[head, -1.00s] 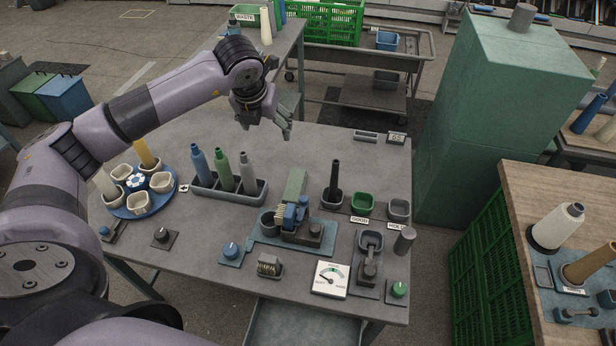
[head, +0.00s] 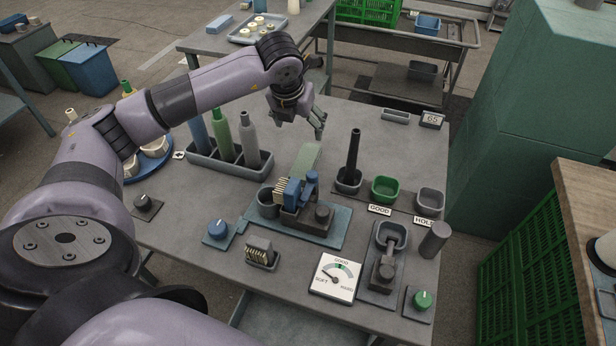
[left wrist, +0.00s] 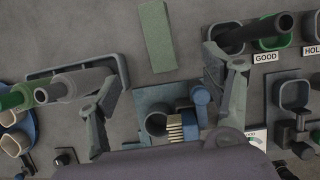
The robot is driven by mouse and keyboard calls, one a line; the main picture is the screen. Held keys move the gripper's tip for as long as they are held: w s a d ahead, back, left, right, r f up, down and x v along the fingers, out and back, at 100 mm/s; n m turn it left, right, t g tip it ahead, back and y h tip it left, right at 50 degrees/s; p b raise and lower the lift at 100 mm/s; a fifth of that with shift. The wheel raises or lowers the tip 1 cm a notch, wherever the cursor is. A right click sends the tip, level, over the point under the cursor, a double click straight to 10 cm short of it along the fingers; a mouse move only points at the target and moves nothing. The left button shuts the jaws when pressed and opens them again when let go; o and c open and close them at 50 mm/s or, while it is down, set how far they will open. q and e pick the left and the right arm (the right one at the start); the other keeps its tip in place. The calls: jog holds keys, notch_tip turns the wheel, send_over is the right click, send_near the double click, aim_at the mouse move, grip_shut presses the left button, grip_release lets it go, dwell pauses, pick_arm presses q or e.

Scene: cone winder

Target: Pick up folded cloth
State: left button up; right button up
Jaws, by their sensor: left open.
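The folded cloth looks like a flat, long pale-green strip (head: 306,160). It lies on the grey table just behind a blue fixture with a pale comb-like row. In the left wrist view the cloth (left wrist: 157,36) shows whole, at the top centre, ahead of the space between the fingers. My left gripper (head: 319,130) is above the table, behind the cloth in the head view. In the left wrist view its fingers (left wrist: 162,95) are wide apart with nothing between them. The gripper is not touching the cloth. My right gripper is not in view.
A grey tray (head: 215,171) with blue, green and grey cones stands left of the cloth. A black spindle (head: 353,155) stands to its right, beside the green GOOD bin (head: 385,188) and grey HOLD bin (head: 430,201). The fixture (head: 318,228) is in front. Bare table lies behind.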

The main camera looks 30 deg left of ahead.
pick_arm(q)
jog(key=f, duration=0.2)
jog(key=p, duration=0.2)
send_over(306, 160)
jog(key=s+d, duration=0.1)
jog(key=s, duration=0.1)
notch_tip(306, 160, down, 11)
jog(key=shift+r, duration=0.1)
jog(key=x, duration=0.2)
jog(key=p+x, duration=0.1)
jog(key=x, duration=0.1)
jog(key=shift+s+a, duration=0.15)
jog(key=shift+s, duration=0.05)
jog(key=shift+w+f, duration=0.25)
jog(key=shift+f, duration=0.45)
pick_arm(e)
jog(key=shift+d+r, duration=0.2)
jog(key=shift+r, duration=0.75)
pick_arm(q)
jog(key=shift+c, duration=0.2)
jog(key=c, duration=1.2)
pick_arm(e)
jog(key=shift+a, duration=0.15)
